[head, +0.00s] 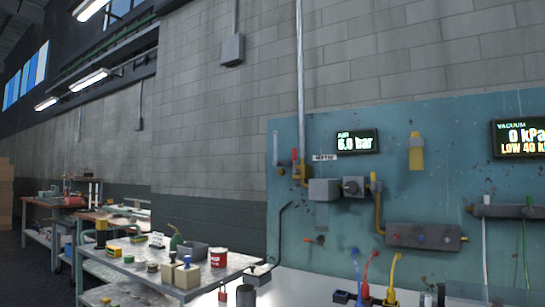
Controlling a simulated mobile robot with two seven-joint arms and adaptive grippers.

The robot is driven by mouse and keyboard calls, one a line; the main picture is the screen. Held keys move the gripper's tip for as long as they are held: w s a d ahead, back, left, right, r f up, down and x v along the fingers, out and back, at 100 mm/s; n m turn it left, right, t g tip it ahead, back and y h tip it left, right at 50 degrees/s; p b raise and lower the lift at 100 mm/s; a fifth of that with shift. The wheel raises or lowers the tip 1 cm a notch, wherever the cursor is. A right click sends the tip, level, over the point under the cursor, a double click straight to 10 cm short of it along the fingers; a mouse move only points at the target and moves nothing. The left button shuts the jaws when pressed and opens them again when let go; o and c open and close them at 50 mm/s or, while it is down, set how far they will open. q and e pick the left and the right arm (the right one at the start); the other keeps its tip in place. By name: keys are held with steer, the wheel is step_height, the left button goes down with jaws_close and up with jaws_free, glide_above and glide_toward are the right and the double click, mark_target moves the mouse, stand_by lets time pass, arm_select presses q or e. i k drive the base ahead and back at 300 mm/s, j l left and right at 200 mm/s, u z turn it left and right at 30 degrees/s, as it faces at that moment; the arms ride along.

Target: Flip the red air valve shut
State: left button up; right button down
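A small red lever (294,154) stands upright on yellow piping at the left part of the teal wall panel (450,165). It looks like the red air valve. A green-lit air display (357,142) to its right reads about 6.0 bar. A small white label (325,157) sits between them, its text too small to read surely. A grey upright bar (276,148) is just left of the lever. Neither of my grippers is in view, and nothing touches the lever.
A vacuum display (520,138) is at the right. Grey boxes (324,190) and a manifold (425,236) are on the panel. A cluttered workbench (205,270) stands at left. The space before the lever looks clear.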

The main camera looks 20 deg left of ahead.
mark_target(295, 171)
steer(key=i+j, duration=0.15)
steer(key=j, duration=0.2)
steer(key=i+j, duration=0.1)
steer(key=j, duration=0.3)
steer(key=i+j, duration=0.15)
steer(key=j, duration=0.2)
